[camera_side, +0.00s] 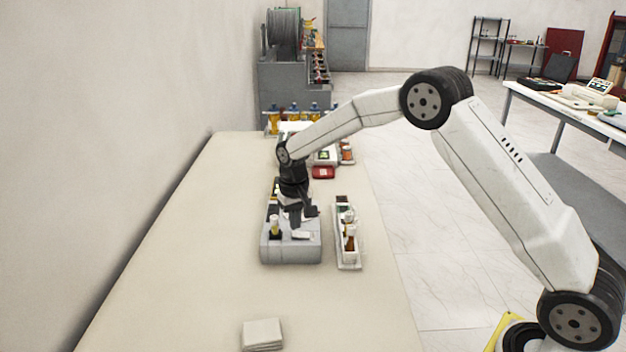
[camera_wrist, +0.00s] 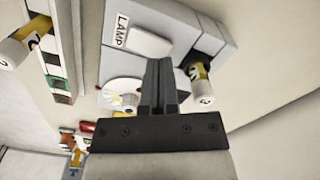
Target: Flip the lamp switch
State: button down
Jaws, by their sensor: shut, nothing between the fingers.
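The lamp switch (camera_wrist: 150,42) is a pale rocker plate beside a "LAMP" label (camera_wrist: 121,30) in the wrist view. It sits on the grey unit (camera_side: 290,254), which stands on the long table. My gripper (camera_wrist: 160,62) is shut and empty, and its fingertips appear close to the lower right edge of the switch. I cannot tell whether they touch it. In the side view my gripper (camera_side: 300,222) points down over the grey unit, and the pale switch (camera_side: 301,235) shows just below it. A yellow-and-white bushing (camera_wrist: 199,80) stands in a dark socket beside my fingers.
A white tray (camera_side: 348,265) with several small parts stands right of the unit. A white stack (camera_side: 262,334) lies near the front of the table (camera_side: 190,270). A red item (camera_side: 323,172) and several yellow bottles (camera_side: 300,115) are farther back. The table's left side is clear.

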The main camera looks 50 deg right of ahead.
aim_at(296, 233)
jog(key=shift+f, duration=0.95)
dwell(0.8)
jog(key=shift+r, duration=3.55)
jog(key=s+f+n+t, duration=0.1)
jog(key=s, duration=1.2)
jog(key=s+a+f+n+t, duration=0.1)
jog(key=s+f+n, duration=0.1)
jog(key=s, duration=1.1)
jog(key=shift+a+t, duration=0.25)
jog(key=shift+t, duration=0.05)
